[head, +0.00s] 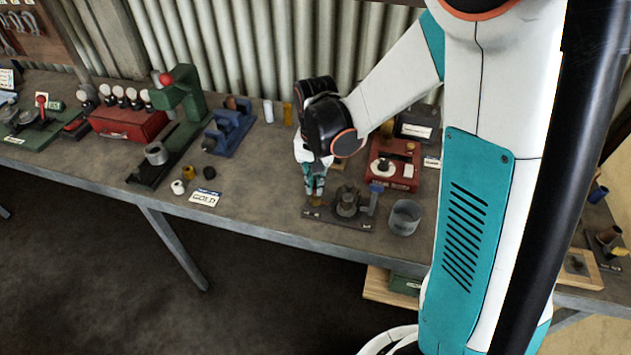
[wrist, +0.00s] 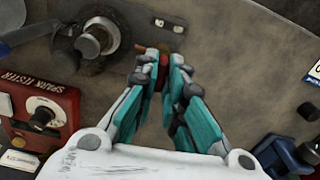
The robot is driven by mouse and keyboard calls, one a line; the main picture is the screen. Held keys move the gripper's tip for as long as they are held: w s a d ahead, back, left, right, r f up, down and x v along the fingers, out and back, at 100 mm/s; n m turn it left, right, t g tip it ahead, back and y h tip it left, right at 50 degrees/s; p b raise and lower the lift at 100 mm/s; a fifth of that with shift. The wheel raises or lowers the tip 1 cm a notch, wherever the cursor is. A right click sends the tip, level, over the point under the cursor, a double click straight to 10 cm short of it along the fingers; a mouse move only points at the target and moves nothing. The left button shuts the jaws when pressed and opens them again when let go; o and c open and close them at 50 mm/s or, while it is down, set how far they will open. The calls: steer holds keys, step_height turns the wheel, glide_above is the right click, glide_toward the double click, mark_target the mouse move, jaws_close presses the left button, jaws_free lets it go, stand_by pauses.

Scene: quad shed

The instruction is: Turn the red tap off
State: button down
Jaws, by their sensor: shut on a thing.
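My gripper (head: 314,190) points down at the left end of a dark base plate (head: 333,219) on the bench. In the wrist view its fingertips (wrist: 163,62) are closed on a small red piece, the red tap (wrist: 163,73), mostly hidden between the fingers. A brassy part shows just below the fingertips in the head view. A grey round body (head: 347,199) stands on the same plate, right of my gripper, with a blue lever (head: 376,187) beside it. The angle of the tap's handle cannot be made out.
A red spark tester box (head: 394,165) stands behind the plate and a grey cup (head: 405,217) to its right. A blue tool (head: 231,130), a green press (head: 182,100) and a GOLD card (head: 205,198) are to the left. The bench front between card and plate is clear.

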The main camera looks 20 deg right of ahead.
mark_target(315, 183)
steer(key=shift+m, duration=0.5)
steer(key=c, duration=1.7)
jaws_free()
steer(key=shift+r, duration=0.1)
step_height(315, 183, up, 12)
steer(key=shift+f, duration=0.1)
